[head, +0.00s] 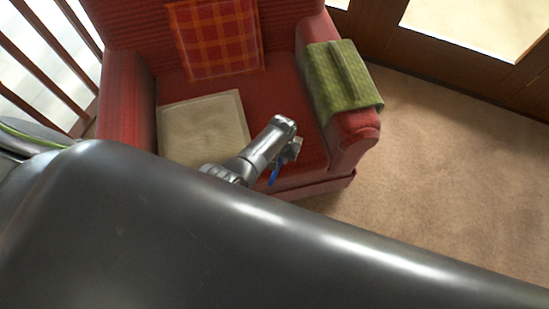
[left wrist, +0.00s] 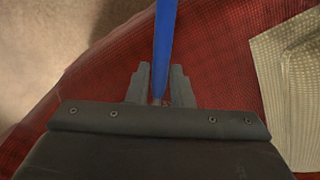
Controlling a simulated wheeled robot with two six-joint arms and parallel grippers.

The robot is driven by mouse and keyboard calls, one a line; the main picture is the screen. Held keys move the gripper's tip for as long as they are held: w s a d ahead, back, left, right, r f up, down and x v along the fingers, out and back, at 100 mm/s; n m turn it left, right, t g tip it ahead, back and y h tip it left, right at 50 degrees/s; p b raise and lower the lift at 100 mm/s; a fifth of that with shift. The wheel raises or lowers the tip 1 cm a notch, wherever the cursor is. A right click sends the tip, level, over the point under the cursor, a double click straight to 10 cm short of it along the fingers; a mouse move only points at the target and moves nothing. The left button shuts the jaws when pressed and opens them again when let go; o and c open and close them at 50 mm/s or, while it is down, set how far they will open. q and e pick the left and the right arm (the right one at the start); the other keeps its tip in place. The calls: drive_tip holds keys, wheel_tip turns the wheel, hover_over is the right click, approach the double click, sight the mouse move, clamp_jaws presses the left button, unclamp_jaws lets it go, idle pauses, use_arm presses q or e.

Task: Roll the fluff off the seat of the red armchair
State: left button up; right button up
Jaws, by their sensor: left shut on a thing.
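The red armchair (head: 285,95) fills the upper middle of the head view, and its ribbed red fabric (left wrist: 225,60) spans the left wrist view. My left gripper (head: 284,160) is over the front right part of the seat. In the left wrist view its two fingers (left wrist: 158,88) are shut on a thin blue handle (left wrist: 164,38). A bit of this blue handle (head: 274,173) also shows below the gripper in the head view. Its far end is out of sight, so I cannot tell whether it touches the seat. I cannot make out any fluff. My right gripper is not in view.
A beige square pad (head: 203,125) lies on the seat's left part. An orange-red checked cushion (head: 218,40) leans on the backrest. A green cloth (head: 343,80) drapes over the right armrest. Bare carpet (head: 440,160) is to the right; a wooden railing (head: 45,50) is at left.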

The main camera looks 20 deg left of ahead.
use_arm(q)
drive_tip(key=shift+w+d, duration=0.3)
drive_tip(key=shift+d, duration=0.15)
drive_tip(key=shift+f, duration=0.1)
drive_tip(key=shift+s+a+f+p, duration=0.1)
drive_tip(key=shift+s+a+p, duration=0.45)
drive_tip(key=shift+a, duration=0.2)
drive_tip(key=shift+s+a+p, duration=0.4)
drive_tip(key=shift+s+a, duration=0.1)
drive_tip(key=shift+a, duration=0.2)
drive_tip(key=shift+s+a+f, duration=0.2)
drive_tip(key=shift+s+a, duration=0.1)
drive_tip(key=shift+a, duration=0.05)
clamp_jaws()
drive_tip(key=r+p, duration=0.6)
drive_tip(key=shift+w+d+r, duration=0.1)
drive_tip(key=shift+w+r, duration=0.05)
drive_tip(key=shift+w, duration=0.05)
drive_tip(key=shift+r, duration=0.1)
